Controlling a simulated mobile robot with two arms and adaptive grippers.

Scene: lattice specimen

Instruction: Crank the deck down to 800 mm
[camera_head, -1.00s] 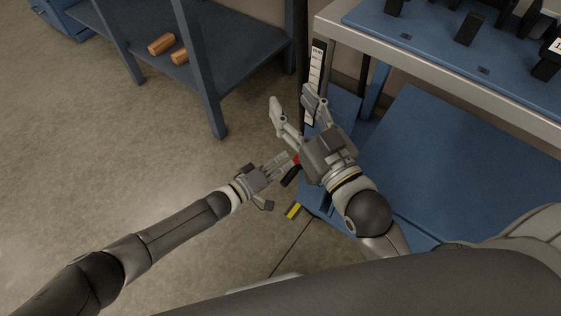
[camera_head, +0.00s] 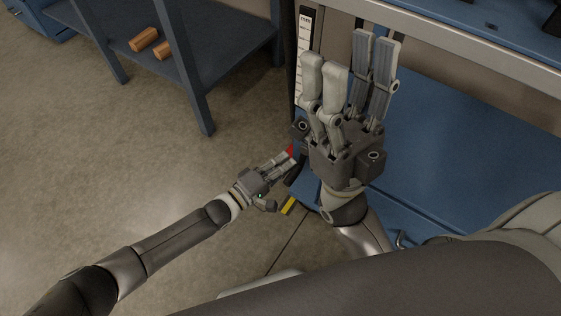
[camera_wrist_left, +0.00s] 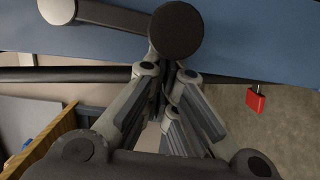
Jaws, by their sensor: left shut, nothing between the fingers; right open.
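The blue deck (camera_head: 475,15) with its pale edge is at the upper right of the head view. A white scale strip (camera_head: 303,62) stands upright at its left end; its marks are too small to read. My left gripper (camera_head: 288,159) is shut and empty, low beside the blue frame, near a small red part. In the left wrist view a dark round knob (camera_wrist_left: 176,31) lies just beyond the left fingertips, with a dark bar and a pale round end (camera_wrist_left: 57,10). It may be the crank; contact is unclear. My right gripper (camera_head: 346,62) is open and empty, raised before the frame.
A red padlock (camera_wrist_left: 255,101) hangs from the blue beam in the wrist view. A lower blue panel (camera_head: 460,140) is behind the right hand. A blue shelf (camera_head: 215,45) holds two orange-brown cylinders (camera_head: 143,40). A yellow piece (camera_head: 288,205) is low by the frame. Floor at left is clear.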

